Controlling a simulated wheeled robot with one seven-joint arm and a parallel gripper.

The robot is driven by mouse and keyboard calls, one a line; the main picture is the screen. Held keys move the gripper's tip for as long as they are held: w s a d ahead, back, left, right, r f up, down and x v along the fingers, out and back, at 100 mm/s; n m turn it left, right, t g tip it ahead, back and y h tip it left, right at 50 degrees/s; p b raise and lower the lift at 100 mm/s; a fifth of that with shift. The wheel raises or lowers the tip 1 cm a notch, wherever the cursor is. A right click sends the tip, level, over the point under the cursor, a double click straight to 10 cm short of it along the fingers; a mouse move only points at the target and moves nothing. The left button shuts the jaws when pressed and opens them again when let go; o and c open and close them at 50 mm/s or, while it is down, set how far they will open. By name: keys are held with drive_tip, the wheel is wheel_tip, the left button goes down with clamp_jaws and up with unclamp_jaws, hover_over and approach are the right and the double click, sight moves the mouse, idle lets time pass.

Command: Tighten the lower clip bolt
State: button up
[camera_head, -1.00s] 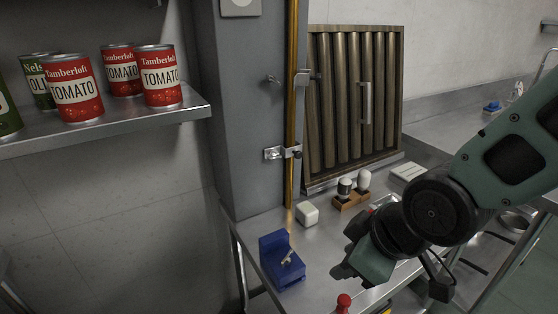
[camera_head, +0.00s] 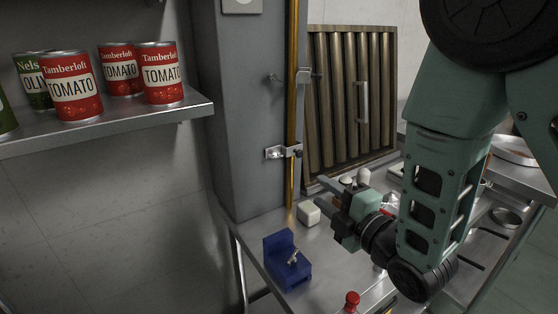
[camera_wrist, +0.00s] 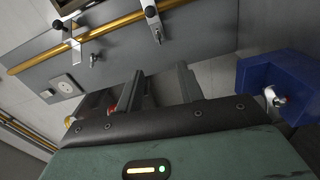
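A brass pipe (camera_head: 292,110) runs up the grey column, held by a lower metal clip (camera_head: 275,153) and an upper clip (camera_head: 304,76). A small bolt (camera_head: 298,153) shows at the lower clip's right end; how tight it is cannot be told. My gripper (camera_head: 321,195) is open and empty, below and right of the lower clip, above the bench and apart from the pipe. In the wrist view my gripper's fingers (camera_wrist: 160,72) stand apart; the pipe (camera_wrist: 115,25), both clips and the lower clip's bolt (camera_wrist: 158,36) lie beyond them.
A blue holder (camera_head: 284,262) with a metal piece and a white block (camera_head: 308,213) are on the steel bench. A red-topped item (camera_head: 351,302) stands near the front. A slatted filter panel (camera_head: 350,95) leans behind. Tomato cans (camera_head: 72,86) stand on the left shelf (camera_head: 110,122).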

sight(277, 157)
drive_tip(key=b+x, duration=0.2)
drive_tip(key=x, duration=1.5)
drive_tip(key=shift+w+a, duration=0.2)
clamp_jaws()
